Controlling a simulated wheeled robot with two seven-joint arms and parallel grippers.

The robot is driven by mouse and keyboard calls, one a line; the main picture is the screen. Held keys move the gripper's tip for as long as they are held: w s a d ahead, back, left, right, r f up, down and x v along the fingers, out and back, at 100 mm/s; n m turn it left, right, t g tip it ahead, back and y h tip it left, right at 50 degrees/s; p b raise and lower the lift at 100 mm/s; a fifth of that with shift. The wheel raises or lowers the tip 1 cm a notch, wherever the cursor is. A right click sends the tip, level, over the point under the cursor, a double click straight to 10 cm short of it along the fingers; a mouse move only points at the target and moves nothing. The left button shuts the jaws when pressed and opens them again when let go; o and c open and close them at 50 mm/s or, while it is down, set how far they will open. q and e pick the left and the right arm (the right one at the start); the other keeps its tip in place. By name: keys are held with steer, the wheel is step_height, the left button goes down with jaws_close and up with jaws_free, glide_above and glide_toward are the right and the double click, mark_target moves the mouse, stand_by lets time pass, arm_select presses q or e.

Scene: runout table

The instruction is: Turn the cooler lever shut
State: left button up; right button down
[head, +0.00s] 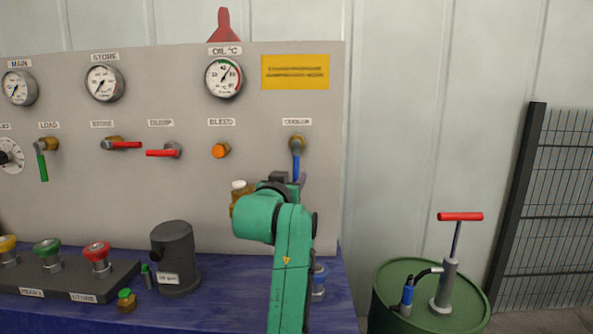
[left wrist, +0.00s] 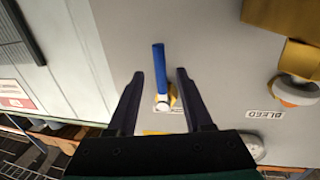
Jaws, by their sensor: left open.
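The cooler lever (head: 296,164) is a blue handle hanging straight down from a brass valve under the label "COOLER" on the grey panel. Its lower end is hidden behind my left gripper (head: 290,181) in the head view. In the left wrist view, which is upside down, the blue lever (left wrist: 159,66) lies between the two dark fingers of my open left gripper (left wrist: 160,76). A gap shows on each side, so neither finger appears to touch it. My right gripper is not in view.
The orange bleed button (head: 220,151) and red dump lever (head: 163,153) are to the left. A grey canister (head: 175,258) is on the blue table. A green drum (head: 400,325) with a hand pump (head: 449,284) stands right.

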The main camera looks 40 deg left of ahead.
mark_target(295, 174)
arm_select(q)
steer(key=x, duration=0.5)
steer(key=shift+p, duration=0.3)
jaws_close()
stand_by(1.0)
